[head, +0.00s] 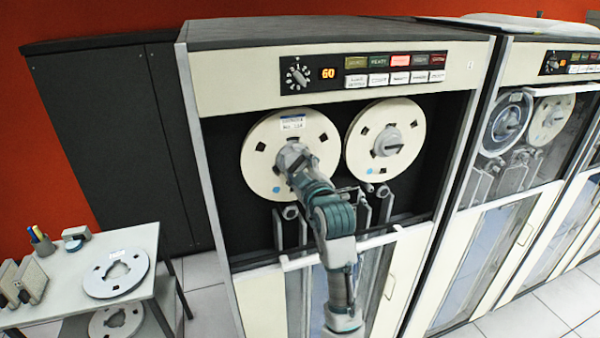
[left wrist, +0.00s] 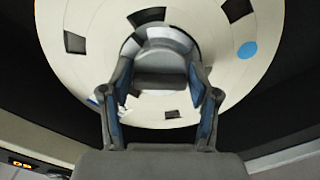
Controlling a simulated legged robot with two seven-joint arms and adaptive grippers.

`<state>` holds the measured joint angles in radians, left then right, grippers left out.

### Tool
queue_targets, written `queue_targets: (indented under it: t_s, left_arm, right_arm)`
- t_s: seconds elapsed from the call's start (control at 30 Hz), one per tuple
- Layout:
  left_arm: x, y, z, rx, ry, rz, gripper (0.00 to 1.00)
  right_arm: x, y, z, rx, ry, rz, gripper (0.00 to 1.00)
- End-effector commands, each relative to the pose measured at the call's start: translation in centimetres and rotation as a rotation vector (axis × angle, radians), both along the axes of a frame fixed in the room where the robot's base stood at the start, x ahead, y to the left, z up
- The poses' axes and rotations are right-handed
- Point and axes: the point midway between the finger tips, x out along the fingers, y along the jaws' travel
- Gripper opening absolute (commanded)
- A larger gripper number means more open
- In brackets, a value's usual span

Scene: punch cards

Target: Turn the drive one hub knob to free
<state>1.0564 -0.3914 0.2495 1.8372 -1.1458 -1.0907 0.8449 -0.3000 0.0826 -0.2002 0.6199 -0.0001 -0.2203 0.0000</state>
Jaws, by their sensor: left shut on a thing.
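The drive one cabinet (head: 345,65) stands in the middle of the head view with two cream reels. The left reel (head: 262,135) has a grey hub knob (head: 291,153) at its centre. My left gripper (head: 299,168) reaches up to this knob from below and is shut on it. In the left wrist view the two fingers lie along either side of the grey hub knob (left wrist: 160,72), with the reel (left wrist: 90,20) behind it. The fingertip contact is partly hidden. The right reel (head: 362,155) has its own grey knob (head: 388,140). My right gripper is not in view.
A panel with a dial (head: 296,73) and lit buttons sits above the reels. Guide rollers (head: 375,190) stick out below them. A second drive (head: 520,130) stands at the right. A side table (head: 135,240) at the left holds a loose reel (head: 97,284) and pens.

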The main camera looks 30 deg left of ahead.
Motion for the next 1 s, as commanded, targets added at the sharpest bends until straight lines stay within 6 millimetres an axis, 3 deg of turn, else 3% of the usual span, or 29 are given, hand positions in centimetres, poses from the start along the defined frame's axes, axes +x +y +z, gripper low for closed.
queue_targets:
  t_s: [0.6, 1.0]
  left_arm:
    - [-0.3, 0.2, -0.1, -0.361, -0.422, 0.008, 0.26]
    - [-0.1, 0.3, -0.4, -0.494, -0.566, 0.013, 0.26]
  right_arm:
    - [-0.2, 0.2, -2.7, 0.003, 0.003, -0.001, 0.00]
    - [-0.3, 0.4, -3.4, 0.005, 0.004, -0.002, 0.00]
